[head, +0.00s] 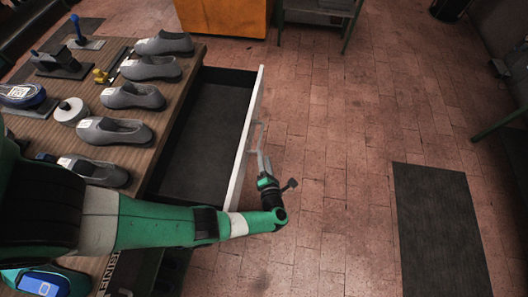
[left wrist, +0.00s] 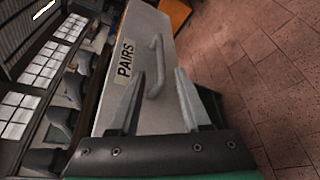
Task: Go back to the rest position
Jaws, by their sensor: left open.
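My left gripper (head: 262,160) reaches in from the left over the workbench to the front of an open drawer (head: 205,125). It also shows in the left wrist view (left wrist: 160,72), its two fingers apart with nothing clasped between them. The drawer's pale front, labelled PAIRS (left wrist: 125,63), has a curved bar handle (left wrist: 156,65). The handle lies ahead of and partly between the fingertips in that view. I cannot tell whether a finger touches it. The visible part of the drawer's dark floor is empty. My right gripper is not in view.
Several grey shoes (head: 132,95) stand on the wooden workbench (head: 30,130), beside a white round container (head: 70,111) and a blue shoe (head: 22,95). A dark mat (head: 440,230) lies on the brick floor at right. An orange cabinet (head: 222,17) stands at the back.

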